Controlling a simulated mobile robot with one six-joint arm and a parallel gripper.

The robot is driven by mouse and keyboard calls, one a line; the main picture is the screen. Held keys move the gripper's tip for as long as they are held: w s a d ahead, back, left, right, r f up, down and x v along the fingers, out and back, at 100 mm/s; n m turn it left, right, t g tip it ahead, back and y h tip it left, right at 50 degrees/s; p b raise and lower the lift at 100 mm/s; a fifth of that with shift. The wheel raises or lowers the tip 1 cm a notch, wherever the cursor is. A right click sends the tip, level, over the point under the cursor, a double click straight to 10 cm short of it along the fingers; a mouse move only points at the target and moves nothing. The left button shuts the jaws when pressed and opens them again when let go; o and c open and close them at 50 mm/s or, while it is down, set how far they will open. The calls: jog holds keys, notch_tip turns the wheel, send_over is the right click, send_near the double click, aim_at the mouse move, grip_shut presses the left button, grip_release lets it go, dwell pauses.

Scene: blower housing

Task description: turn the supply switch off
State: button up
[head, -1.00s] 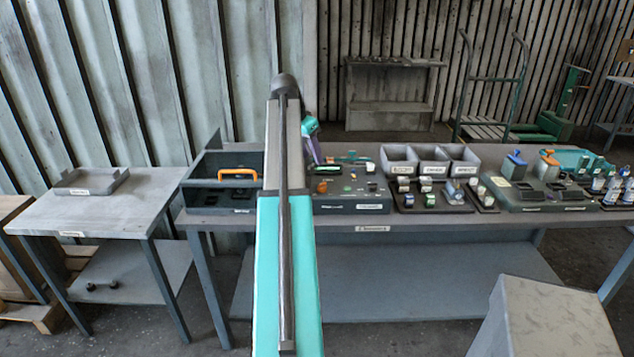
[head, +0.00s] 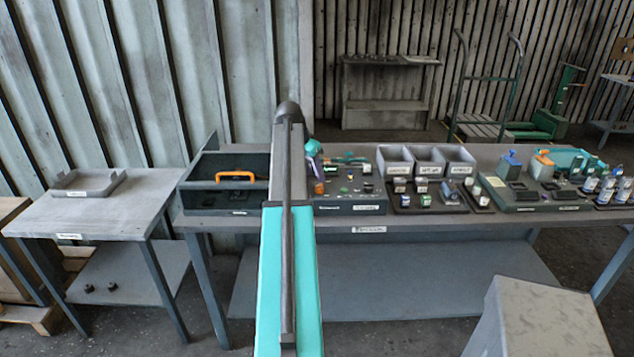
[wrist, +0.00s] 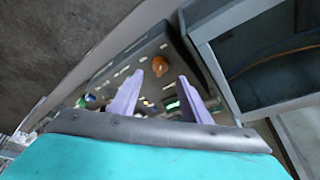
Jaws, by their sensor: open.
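A dark control box (head: 350,207) stands on the long bench, just right of my arm in the head view. An orange knob (head: 319,187) sits at its left end and may be the supply switch; the label is too small to read. In the wrist view the orange knob (wrist: 159,66) shows on the box face (wrist: 130,67), just beyond and between my fingertips. My gripper (wrist: 160,80) has its two purple fingers apart with nothing between them. In the head view my gripper (head: 315,158) is above the box's left end, partly hidden by my arm.
A dark open bin (head: 225,197) with an orange handle stands close left of the box. Grey bins (head: 428,160) and small parts stand to its right, then another device (head: 540,193). A side table (head: 100,215) with a tray is at the far left.

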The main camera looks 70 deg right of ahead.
aim_at(319, 185)
jog(key=shift+p+x, duration=0.65)
jog(key=shift+x, duration=2.4)
jog(key=c, duration=1)
